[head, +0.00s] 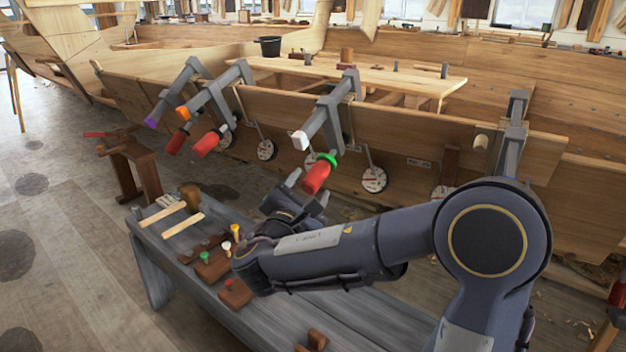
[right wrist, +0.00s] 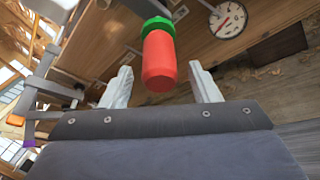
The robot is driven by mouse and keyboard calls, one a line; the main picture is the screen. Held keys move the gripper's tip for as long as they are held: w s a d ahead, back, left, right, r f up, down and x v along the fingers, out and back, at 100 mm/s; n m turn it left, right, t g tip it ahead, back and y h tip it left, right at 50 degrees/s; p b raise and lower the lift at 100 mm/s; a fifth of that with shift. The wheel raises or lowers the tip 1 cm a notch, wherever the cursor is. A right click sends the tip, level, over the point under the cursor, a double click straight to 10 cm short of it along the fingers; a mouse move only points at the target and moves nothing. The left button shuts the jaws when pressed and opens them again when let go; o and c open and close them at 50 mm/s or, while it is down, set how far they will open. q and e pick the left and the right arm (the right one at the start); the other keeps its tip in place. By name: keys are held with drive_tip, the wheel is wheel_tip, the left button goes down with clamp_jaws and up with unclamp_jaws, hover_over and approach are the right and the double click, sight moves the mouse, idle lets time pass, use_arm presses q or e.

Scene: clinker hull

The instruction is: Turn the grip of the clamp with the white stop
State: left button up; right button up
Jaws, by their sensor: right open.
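My right gripper (head: 308,189) is open just below this grip. In the right wrist view the red grip (right wrist: 158,62) and green collar (right wrist: 157,27) show between and beyond the two open fingers, with a gap on each side. The white stop cannot be made out clearly there. My left gripper is not in view.
Clamps with a purple stop (head: 151,122) and orange stops (head: 183,112) and red grips stand to the left. Round dials (head: 374,180) hang along the plank. A grey bench (head: 190,262) with pegs, blocks and a mallet (head: 191,198) lies below my arm. Another clamp (head: 512,135) is at right.

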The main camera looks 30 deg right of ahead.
sight(308, 189)
drive_tip(key=v, duration=0.4)
drive_tip(key=shift+s+a, duration=0.1)
idle(1.3)
